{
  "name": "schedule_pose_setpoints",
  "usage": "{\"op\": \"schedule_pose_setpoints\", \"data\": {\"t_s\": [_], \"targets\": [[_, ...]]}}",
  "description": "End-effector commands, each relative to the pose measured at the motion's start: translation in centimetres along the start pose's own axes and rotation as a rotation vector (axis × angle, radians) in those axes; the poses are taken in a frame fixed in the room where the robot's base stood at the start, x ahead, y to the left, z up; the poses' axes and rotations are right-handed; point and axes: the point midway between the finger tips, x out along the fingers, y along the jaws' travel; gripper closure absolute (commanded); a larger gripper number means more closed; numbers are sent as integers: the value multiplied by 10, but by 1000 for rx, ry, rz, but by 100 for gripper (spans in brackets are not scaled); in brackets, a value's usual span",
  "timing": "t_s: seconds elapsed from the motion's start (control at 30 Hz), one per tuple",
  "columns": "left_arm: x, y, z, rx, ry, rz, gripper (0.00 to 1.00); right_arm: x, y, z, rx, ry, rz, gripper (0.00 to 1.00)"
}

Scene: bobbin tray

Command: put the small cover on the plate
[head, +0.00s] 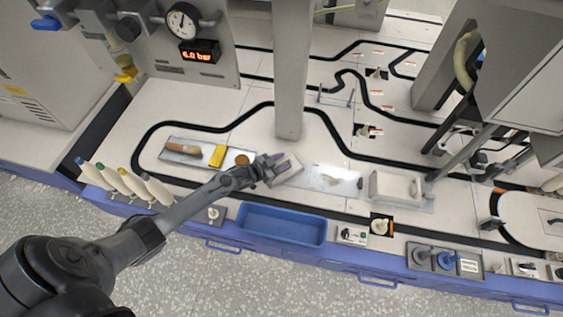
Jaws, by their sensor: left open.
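My left gripper (276,165) reaches in from the lower left and is open. Its fingers are at a small light grey cover (291,172) and hide part of it; I cannot tell whether they touch it. The cover sits at the left end of a shiny metal plate (333,180). How far the cover rests on the plate is hard to tell. My right gripper is not in view.
A metal tray (171,156) to the left holds a brush, a yellow block (217,156) and a brown disc. A grey post (292,70) rises just behind the gripper. A blue bin (282,225) is in front. Several bobbins (132,181) stand at the left edge.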

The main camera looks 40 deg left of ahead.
Motion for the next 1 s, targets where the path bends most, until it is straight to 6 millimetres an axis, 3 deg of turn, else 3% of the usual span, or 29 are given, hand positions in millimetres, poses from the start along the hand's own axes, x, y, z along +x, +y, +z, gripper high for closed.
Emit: {"op": "schedule_pose_setpoints", "data": {"t_s": [0.27,0.7,0.87,1.0], "targets": [[-24,-2,-6,0,-2,0,56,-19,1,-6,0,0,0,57],[-100,-1,-6,0,-2,0,56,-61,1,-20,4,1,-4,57],[-115,0,-4,-1,-4,0,56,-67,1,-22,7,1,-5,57],[-120,13,-8,-2,-33,0,56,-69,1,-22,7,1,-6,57]]}}
